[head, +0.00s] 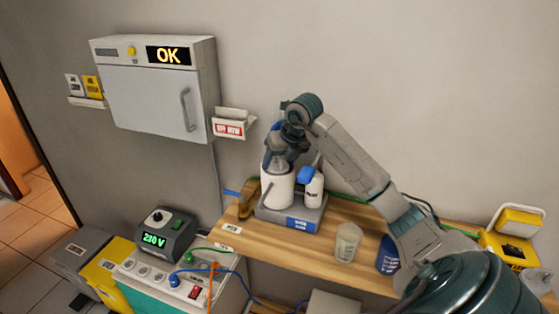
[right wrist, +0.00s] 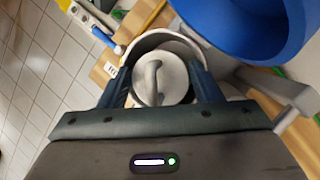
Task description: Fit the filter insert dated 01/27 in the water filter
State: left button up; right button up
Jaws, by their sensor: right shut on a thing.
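The water filter is a white pot (head: 277,190) on a grey base with a blue label, at the left of the wooden shelf. My right gripper (head: 281,152) points down over its open top. In the right wrist view my right gripper (right wrist: 160,88) is shut on a pale round insert (right wrist: 147,84) with a bar handle on top. The insert appears inside the ring of the pot's rim (right wrist: 150,38); how deep it sits I cannot tell. No date on it shows. My left gripper is not in view.
A blue-capped white bottle (head: 314,187) stands close right of the pot. A translucent beaker (head: 347,242) and a blue cup (head: 387,255) stand farther right. A big blue round part (right wrist: 250,25) is close beside the gripper. A wall cabinet (head: 155,100) reads OK.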

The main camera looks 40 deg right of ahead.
jog(key=shift+s+f+b, duration=0.25)
jog(key=shift+f+b, duration=0.1)
jog(key=shift+f, duration=0.45)
jog(key=shift+w+r+p, duration=0.15)
jog(key=shift+r+p, duration=0.25)
jog(key=shift+r, duration=0.1)
jog(key=shift+w+d+r, duration=0.25)
jog(key=shift+d+r, duration=0.05)
jog(key=shift+r, duration=0.15)
dwell(0.8)
jog(key=shift+s+a+f+b, duration=0.2)
jog(key=shift+f+b, duration=0.25)
jog(key=shift+f, duration=0.3)
dwell(0.4)
jog(key=shift+w+d+r+p, duration=0.1)
jog(key=shift+r+p, duration=0.25)
jog(key=shift+r, duration=0.1)
jog(key=shift+w+d+r, duration=0.25)
jog(key=shift+r, duration=0.3)
dwell(0.6)
jog(key=shift+s+a+f+b, duration=0.15)
jog(key=shift+f+b, duration=0.1)
jog(key=shift+f, duration=0.2)
jog(key=shift+s+f+b, duration=0.1)
jog(key=shift+f+b, duration=0.1)
jog(key=shift+f, duration=0.2)
dwell(0.4)
jog(key=shift+r+p, duration=0.3)
